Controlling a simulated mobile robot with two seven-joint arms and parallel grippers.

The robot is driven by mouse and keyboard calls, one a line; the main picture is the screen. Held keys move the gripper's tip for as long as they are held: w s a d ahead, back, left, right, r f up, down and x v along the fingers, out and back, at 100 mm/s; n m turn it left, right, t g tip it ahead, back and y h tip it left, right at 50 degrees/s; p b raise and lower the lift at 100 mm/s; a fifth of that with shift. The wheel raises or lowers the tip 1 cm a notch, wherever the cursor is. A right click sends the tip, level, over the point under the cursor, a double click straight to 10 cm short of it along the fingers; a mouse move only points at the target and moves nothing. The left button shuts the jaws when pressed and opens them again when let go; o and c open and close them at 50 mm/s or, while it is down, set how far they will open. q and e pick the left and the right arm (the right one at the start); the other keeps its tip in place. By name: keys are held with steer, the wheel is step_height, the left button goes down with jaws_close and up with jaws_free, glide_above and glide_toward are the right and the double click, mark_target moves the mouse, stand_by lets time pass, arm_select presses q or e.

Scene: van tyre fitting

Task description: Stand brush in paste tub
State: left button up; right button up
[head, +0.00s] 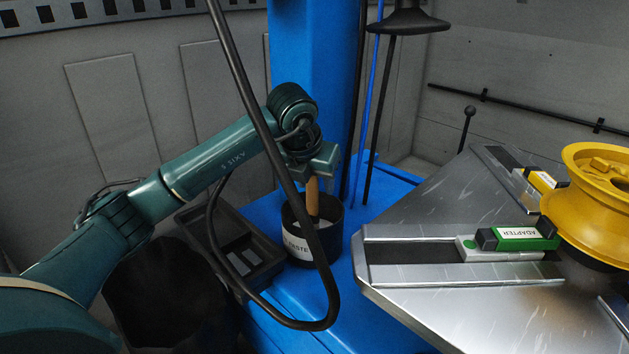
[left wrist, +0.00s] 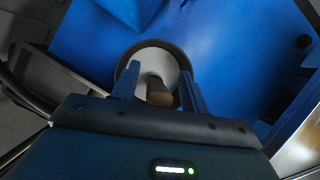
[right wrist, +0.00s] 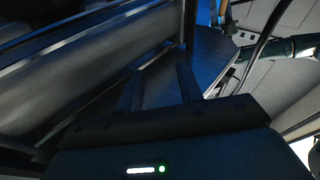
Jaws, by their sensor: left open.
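The black paste tub (head: 327,251) stands on the blue machine base, its white label partly covered by a hose. The brush (head: 313,198) stands nearly upright in the tub, its wooden handle up and its lower end hidden inside. In the left wrist view the tub's rim (left wrist: 127,64) rings pale paste, and the brush handle (left wrist: 158,92) shows end-on. My left gripper (head: 318,168) is open above the tub, its fingers on either side of the handle's top; contact cannot be made out. My right gripper (right wrist: 158,73) shows only in its wrist view, fingers apart and empty.
A dark tray (head: 215,232) lies left of the tub. A black hose (head: 247,92) loops in front of the left arm and tub. The metal turntable (head: 440,310) with a green adapter (head: 520,238) and yellow wheel rim (head: 580,165) stands at right. A blue column (head: 315,55) rises behind.

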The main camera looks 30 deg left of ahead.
arm_select(q)
steer(key=p+v, duration=0.3)
steer(key=v, duration=0.9)
arm_select(e)
steer(key=shift+s+d+f+n+h, duration=0.25)
steer(key=shift+d+f+n+h, duration=0.05)
steer(key=shift+n, duration=0.1)
arm_select(q)
steer(key=shift+w+f, duration=0.1)
